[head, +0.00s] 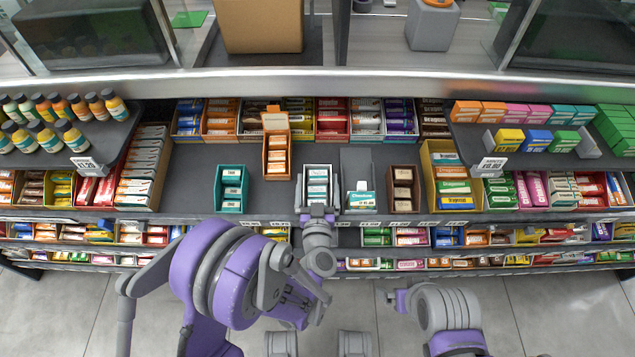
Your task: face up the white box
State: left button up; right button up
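The white box (306,178) is an open-topped tray standing on the dark counter shelf, near its front edge and at the middle of the head view. Packs with white and teal labels lie in a row inside it. My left gripper (318,209) is right at the front end of the white box, and its body hides that end. I cannot tell whether its fingers touch the box or the packs, or how far apart they are. My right arm (445,308) is low at the right, and its fingertips do not show.
A grey box (357,162) holding one teal-and-white pack stands close on the right, with a brown box (403,189) beyond it. An orange box (276,145) and a teal box (232,188) stand to the left. Bare shelf lies between the teal and white boxes.

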pick_arm(q)
jog(key=shift+s, duration=0.15)
pick_arm(e)
jog(key=shift+f, duration=0.1)
pick_arm(q)
jog(key=shift+s+b, duration=1.05)
jog(key=shift+s, duration=2.3)
pick_arm(e)
jog(key=shift+s+x, duration=0.25)
jog(key=shift+x, duration=0.8)
jog(key=shift+f, duration=0.15)
